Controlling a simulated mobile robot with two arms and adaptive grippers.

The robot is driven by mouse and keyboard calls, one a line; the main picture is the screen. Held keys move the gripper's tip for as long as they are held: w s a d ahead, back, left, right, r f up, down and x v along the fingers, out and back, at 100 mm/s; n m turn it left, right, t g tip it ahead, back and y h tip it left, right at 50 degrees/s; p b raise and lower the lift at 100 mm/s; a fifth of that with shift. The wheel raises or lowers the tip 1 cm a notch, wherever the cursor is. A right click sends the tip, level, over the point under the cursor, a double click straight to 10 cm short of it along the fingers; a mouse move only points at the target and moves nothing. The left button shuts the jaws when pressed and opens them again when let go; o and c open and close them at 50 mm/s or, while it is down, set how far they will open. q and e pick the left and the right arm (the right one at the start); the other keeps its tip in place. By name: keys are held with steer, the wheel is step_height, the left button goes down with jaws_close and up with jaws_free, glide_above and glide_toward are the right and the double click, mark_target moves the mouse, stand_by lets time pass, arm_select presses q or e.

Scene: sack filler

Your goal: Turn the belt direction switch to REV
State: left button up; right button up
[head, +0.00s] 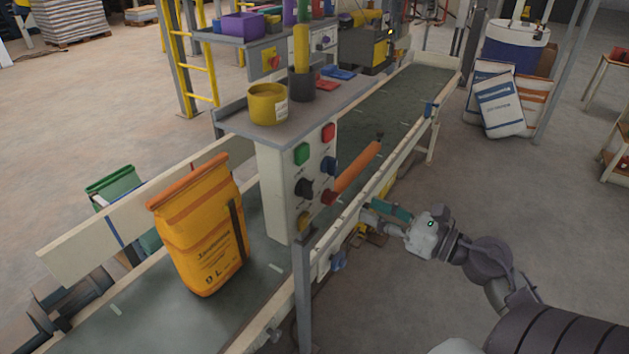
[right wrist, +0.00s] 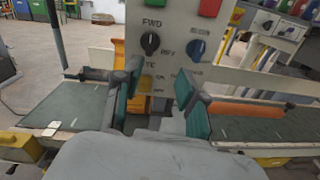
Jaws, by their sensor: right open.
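The control panel (head: 286,180) is a pale upright box beside the belt, with buttons and knobs. A black rotary knob (head: 304,189) sits below a green button. In the right wrist view this black knob (right wrist: 150,43) has FWD printed above it and a blurred label to its right; where it points is too small to tell surely. A blue knob (right wrist: 196,50) is to its right. My right gripper (head: 370,214) is in front of the panel at the belt's side, open and empty. In the wrist view its teal fingers (right wrist: 155,92) are apart, below the knobs, not touching them. My left gripper is out of view.
An orange sack (head: 203,235) stands on the belt (head: 135,312) left of the panel. An orange bar (head: 357,168) lies close to the panel's right side. Above it, a shelf (head: 308,132) holds a yellow tub (head: 267,104).

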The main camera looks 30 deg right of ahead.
mark_target(312, 184)
steer(key=w+a+p, duration=0.1)
steer(key=w+a, duration=0.1)
steer(key=w, duration=0.1)
steer(key=w+a+r+n+p, duration=0.1)
steer(key=w+a+p, duration=0.1)
steer(key=w, duration=0.2)
steer(key=w+a+r+n+p, duration=0.1)
steer(key=w+a+p, duration=0.1)
steer(key=w, duration=0.2)
steer(key=shift+w+g+y, duration=0.1)
steer(key=shift+g+y, duration=0.2)
steer(key=shift+w+a+f, duration=0.15)
steer(key=shift+w+a, duration=0.1)
steer(key=shift+w, duration=0.35)
steer(key=shift+s, duration=0.15)
jaws_close()
